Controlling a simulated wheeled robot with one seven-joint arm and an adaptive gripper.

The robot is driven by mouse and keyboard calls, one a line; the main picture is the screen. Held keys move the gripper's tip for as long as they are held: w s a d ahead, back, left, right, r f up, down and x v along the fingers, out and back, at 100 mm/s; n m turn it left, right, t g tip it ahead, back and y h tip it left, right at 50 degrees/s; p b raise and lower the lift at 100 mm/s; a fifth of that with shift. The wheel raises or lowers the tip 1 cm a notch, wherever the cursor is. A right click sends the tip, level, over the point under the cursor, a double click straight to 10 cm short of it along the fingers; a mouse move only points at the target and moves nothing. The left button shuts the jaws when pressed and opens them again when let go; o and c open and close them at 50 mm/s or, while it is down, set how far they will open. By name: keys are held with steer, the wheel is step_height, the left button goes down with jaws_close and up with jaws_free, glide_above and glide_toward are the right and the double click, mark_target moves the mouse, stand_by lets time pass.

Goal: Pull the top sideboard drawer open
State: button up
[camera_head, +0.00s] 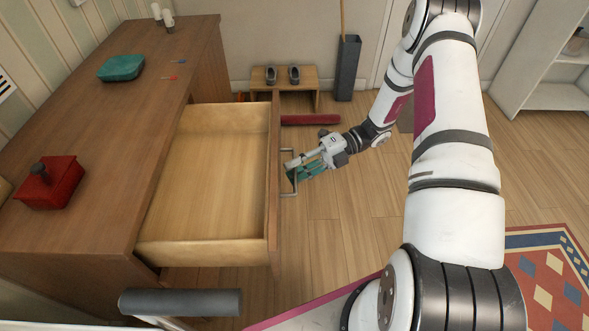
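The top sideboard drawer (211,178) stands far out from the wooden sideboard (125,115), and its empty pale-wood inside shows. A metal bar handle (290,193) is on the outer face of its front panel. My gripper (293,173), with teal fingers, is at the middle of this handle, reaching in from the right. The fingertips overlap the handle bar in the picture. The fingers are small and seen from above, so whether they are shut on the bar does not show clearly.
A red box (49,186), a teal case (121,67) and small pens lie on the sideboard top. A low bench (305,90) with shoes and a tall dark bin (347,70) stand by the back wall.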

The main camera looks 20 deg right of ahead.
steer(key=d+r, duration=0.2)
steer(key=d, duration=0.9)
steer(key=shift+w, duration=0.25)
